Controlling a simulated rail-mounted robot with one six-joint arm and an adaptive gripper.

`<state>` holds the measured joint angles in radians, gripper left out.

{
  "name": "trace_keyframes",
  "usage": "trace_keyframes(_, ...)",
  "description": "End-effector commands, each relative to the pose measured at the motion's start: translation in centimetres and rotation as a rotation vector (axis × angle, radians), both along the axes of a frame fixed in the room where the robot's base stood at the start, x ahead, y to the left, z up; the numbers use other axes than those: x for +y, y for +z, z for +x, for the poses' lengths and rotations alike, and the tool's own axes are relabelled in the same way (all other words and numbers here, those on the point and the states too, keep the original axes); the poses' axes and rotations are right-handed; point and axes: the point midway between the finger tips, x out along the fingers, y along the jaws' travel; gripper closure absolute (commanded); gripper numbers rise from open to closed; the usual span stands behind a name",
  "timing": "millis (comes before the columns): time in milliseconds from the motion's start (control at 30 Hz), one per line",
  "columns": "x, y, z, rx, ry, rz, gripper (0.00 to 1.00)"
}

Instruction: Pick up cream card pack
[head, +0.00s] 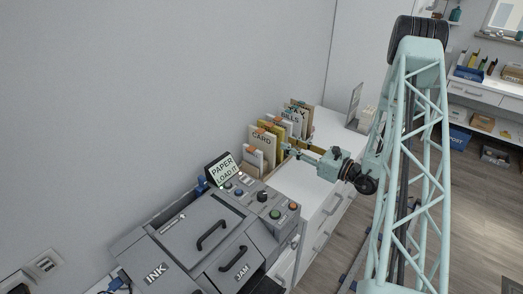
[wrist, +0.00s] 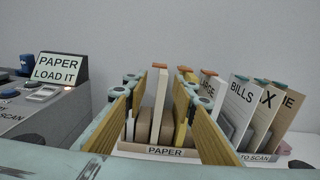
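A paper holder (wrist: 150,150) labelled PAPER stands ahead of my gripper in the wrist view. A tall cream slab with an orange tab (wrist: 160,104) rises from it, seen edge-on. In the head view a pale pack lettered CARD (head: 262,138) stands near the back wall; I cannot be sure it is the same slab. My gripper (wrist: 158,120) is open, its two yellow-padded fingers wide apart with the slab appearing between them. Nothing is visibly gripped. In the head view my gripper (head: 289,151) is close to the front of the packs.
Brown packs (wrist: 143,126) and a yellow pack (wrist: 181,108) stand beside the slab. To the right are packs lettered BILLS (wrist: 240,92) and others in a TO SCAN holder. A grey machine (head: 208,232) with a PAPER LOAD IT screen (head: 225,171) stands left. The white desktop (head: 300,184) is clear in front.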

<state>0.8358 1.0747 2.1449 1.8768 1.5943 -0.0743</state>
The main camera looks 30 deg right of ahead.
Motion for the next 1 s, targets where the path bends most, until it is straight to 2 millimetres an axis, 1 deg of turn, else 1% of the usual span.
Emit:
trace_keyframes(200,0.1,0.0,0.1,0.0,0.001,0.0,0.75)
trace_keyframes(367,0.4,0.0,0.7,0.0,0.002,0.0,0.75)
trace_keyframes(567,1.2,0.0,2.2,0.0,0.003,0.0,0.75)
trace_keyframes(1000,3.0,0.0,6.4,0.0,0.003,0.0,0.75)
